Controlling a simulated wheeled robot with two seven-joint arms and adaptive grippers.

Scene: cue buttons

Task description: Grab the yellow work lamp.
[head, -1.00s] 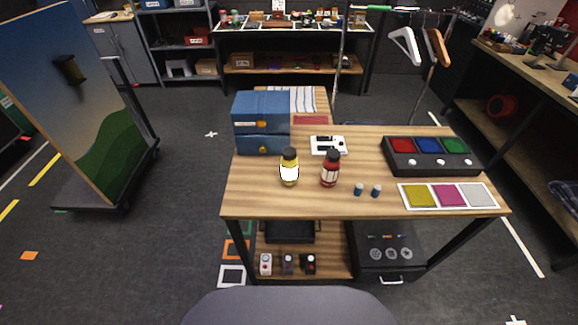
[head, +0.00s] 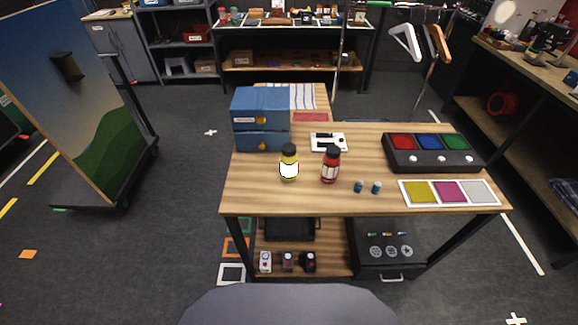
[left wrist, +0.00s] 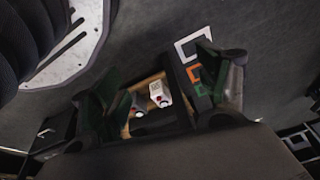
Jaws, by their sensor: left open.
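I cannot make out a yellow work lamp in either view. Beyond the fingers a white box-shaped item (left wrist: 160,94) with a red mark sits on a wooden surface. Neither gripper shows in the head view.
The table bears a blue box (head: 262,105), a panel with coloured squares (head: 432,160), a colour card (head: 450,193) and two small blue pieces. Several small devices stand on the lower shelf (head: 330,268). A picture board (head: 70,120) stands left. Floor between them is open.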

